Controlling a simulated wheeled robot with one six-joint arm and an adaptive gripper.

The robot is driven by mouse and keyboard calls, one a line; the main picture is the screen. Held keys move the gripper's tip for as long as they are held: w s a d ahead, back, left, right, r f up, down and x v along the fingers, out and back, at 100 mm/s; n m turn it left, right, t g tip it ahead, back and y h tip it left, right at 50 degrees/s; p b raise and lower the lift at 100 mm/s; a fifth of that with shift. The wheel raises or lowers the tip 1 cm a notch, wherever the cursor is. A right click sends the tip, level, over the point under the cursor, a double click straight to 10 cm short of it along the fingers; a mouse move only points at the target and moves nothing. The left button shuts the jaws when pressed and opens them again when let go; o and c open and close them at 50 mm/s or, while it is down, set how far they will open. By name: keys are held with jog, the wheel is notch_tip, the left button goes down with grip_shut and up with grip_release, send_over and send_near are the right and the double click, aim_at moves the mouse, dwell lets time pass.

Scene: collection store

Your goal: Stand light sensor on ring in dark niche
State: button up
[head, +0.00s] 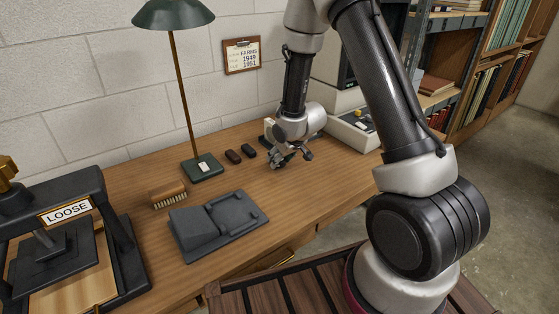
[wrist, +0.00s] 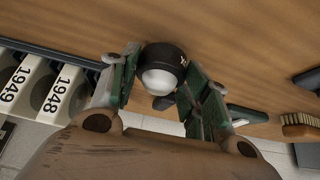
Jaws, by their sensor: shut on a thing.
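The light sensor (wrist: 163,68) is a short black cylinder with a white dome. In the wrist view it sits between the green-padded fingertips of my gripper (wrist: 155,75), which is shut on it, with the dome facing the camera. In the head view my gripper (head: 290,157) is low over the far right part of the desk, and I cannot make out the sensor there. I cannot tell whether the sensor touches the desk. I cannot identify the ring or the dark niche in either view.
Left of my gripper on the desk (head: 155,225) are two small dark blocks (head: 233,156), a green lamp (head: 203,168), a brush (head: 168,193) and a grey device (head: 218,226). A press (head: 125,235) labelled LOOSE stands far left.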

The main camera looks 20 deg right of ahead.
jog(key=shift+f, duration=0.6)
jog(key=o, duration=1)
jog(key=shift+f, duration=0.1)
